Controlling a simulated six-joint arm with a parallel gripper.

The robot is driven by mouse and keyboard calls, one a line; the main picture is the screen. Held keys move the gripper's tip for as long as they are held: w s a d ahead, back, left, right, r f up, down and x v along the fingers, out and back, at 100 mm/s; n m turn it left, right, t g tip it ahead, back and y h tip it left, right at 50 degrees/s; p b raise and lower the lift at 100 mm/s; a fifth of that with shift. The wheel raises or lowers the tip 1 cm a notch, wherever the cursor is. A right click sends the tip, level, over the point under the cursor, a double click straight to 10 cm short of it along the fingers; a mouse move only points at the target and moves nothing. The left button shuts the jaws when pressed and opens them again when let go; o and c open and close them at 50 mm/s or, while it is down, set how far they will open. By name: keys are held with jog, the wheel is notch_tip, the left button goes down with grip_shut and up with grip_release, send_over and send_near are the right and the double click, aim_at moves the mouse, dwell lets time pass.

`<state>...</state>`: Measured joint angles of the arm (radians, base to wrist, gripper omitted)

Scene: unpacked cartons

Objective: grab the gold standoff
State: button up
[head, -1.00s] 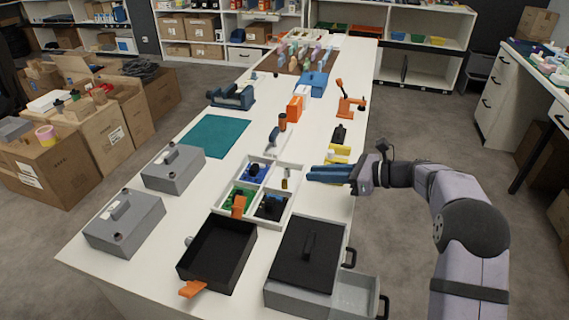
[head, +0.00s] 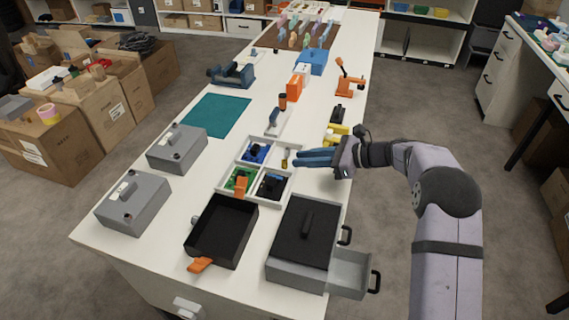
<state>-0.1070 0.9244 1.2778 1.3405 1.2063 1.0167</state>
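A small gold standoff (head: 285,159) stands in the back right compartment of a white divided tray (head: 218,187) on the long white table. It looks upright, with a dark part near its top. My gripper (head: 298,157) comes in from the right, its blue fingers pointing left over the tray's right edge. The fingers look spread with a narrow gap between them and nothing visible in it. The fingertips are just right of the standoff in the picture; I cannot tell their height above it.
Other compartments hold a blue part (head: 256,152), a green part (head: 239,180) and a black part (head: 271,186). A black open bin (head: 222,231) and a grey box with a dark lid (head: 304,234) stand in front. Yellow blocks (head: 337,133) lie behind my gripper.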

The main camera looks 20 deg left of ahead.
aim_at(284, 161)
jog(key=shift+p+x, duration=0.4)
jog(key=shift+x, duration=2.15)
jog(key=shift+d+f, duration=0.1)
jog(key=shift+f, duration=0.1)
grip_shut()
notch_tip(284, 161, up, 10)
